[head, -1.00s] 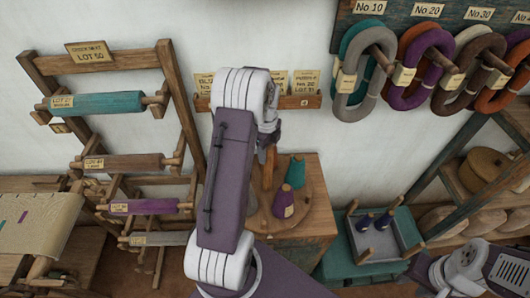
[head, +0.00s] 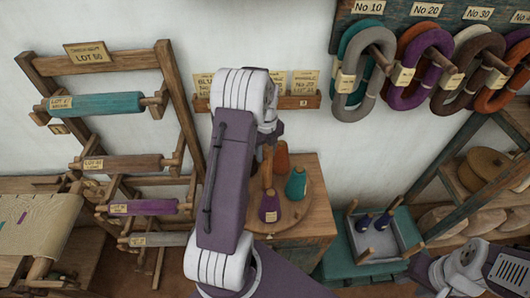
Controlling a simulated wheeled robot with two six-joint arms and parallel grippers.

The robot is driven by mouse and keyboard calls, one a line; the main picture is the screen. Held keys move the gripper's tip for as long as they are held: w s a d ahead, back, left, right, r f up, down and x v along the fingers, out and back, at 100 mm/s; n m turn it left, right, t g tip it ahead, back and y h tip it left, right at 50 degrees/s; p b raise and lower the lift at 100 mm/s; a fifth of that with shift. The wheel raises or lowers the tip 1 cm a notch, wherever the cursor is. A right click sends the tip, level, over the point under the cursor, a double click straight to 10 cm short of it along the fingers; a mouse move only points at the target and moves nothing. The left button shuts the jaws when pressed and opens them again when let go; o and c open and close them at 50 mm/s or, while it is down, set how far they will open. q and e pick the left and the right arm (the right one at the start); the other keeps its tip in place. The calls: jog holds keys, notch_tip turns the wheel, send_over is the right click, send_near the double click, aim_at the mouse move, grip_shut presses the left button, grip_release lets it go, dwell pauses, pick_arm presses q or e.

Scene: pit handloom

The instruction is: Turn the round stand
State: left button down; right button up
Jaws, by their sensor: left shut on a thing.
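The round stand (head: 306,206) is a flat wooden disc on a small wooden table. It carries an orange cone (head: 281,158) at the back, a teal cone (head: 296,183) at the right and a purple cone (head: 268,208) at the front. An upright wooden post (head: 267,172) rises near its visible middle. My left gripper (head: 268,152) reaches down over the stand and is shut at the post; its fingertips are small and partly hidden. My left arm covers the stand's left side. My right arm shows at the lower right edge, but its gripper is out of the picture.
A card rack (head: 298,102) hangs on the wall behind. A wooden frame with wound rollers (head: 110,104) stands at the left. A teal stool-like tray (head: 345,262) with two dark cones is at the right, below hanging yarn rings (head: 418,68) and beside a shelf (head: 455,150).

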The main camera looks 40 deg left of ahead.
pick_arm(q)
jog(key=shift+s+d+f+m, duration=0.25)
jog(key=shift+f+m, duration=0.05)
jog(key=shift+m, duration=0.1)
dwell(0.3)
jog(key=c, duration=0.9)
grip_release()
jog(key=shift+w+d+r, duration=0.1)
jog(key=shift+d+r, duration=0.05)
jog(key=shift+r, duration=0.1)
jog(key=shift+w+r, duration=0.1)
jog(key=shift+r, duration=0.15)
notch_tip(320, 180, up, 8)
jog(key=shift+d+r+b, duration=0.1)
jog(key=shift+r+b, duration=0.15)
jog(key=shift+b, duration=0.55)
jog(key=shift+f, duration=0.1)
